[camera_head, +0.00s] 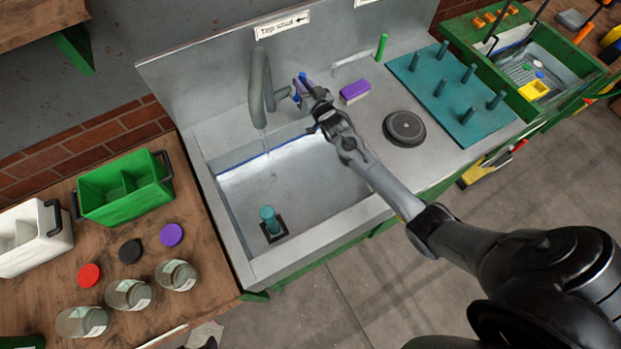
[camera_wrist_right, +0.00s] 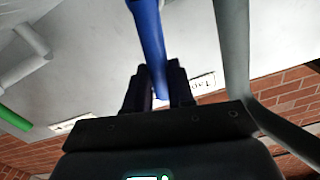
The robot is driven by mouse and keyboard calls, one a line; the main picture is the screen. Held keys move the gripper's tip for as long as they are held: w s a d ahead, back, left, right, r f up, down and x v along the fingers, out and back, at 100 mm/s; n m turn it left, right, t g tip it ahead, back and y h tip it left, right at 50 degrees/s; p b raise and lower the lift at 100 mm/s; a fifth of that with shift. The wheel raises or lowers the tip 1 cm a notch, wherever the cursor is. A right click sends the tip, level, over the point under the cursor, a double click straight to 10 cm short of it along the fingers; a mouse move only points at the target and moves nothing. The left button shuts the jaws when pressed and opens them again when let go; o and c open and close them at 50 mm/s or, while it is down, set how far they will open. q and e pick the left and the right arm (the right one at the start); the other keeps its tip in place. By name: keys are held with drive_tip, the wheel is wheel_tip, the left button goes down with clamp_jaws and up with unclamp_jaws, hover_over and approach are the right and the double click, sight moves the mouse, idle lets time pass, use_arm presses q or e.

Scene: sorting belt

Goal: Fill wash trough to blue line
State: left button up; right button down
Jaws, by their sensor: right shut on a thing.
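The wash trough (camera_head: 330,205) is a grey metal basin in the head view. A blue line (camera_head: 245,162) runs along its back wall. How high the water stands is hard to tell. A teal plug (camera_head: 269,218) stands upright on a dark square at the trough's front left. My right gripper (camera_head: 302,88) is shut on the blue tap lever, right of the spout. The lever (camera_wrist_right: 147,30) shows between the fingers in the right wrist view. My left gripper is not in view.
A purple-topped sponge (camera_head: 355,91), a black round disc (camera_head: 404,128) and a teal peg board (camera_head: 455,95) lie right of the trough. A green crate (camera_head: 122,188), coloured lids and glass jars (camera_head: 130,294) stand on the wooden bench at left.

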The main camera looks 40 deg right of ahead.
drive_tip(key=shift+a, duration=0.2)
drive_tip(key=n, duration=0.1)
drive_tip(key=a+n, duration=0.1)
drive_tip(key=n, duration=0.1)
drive_tip(key=shift+w+a+p, duration=0.15)
drive_tip(key=shift+a+p, duration=0.1)
drive_tip(key=shift+p, duration=0.15)
drive_tip(key=c, duration=0.7)
unclamp_jaws()
drive_tip(key=shift+r, duration=0.1)
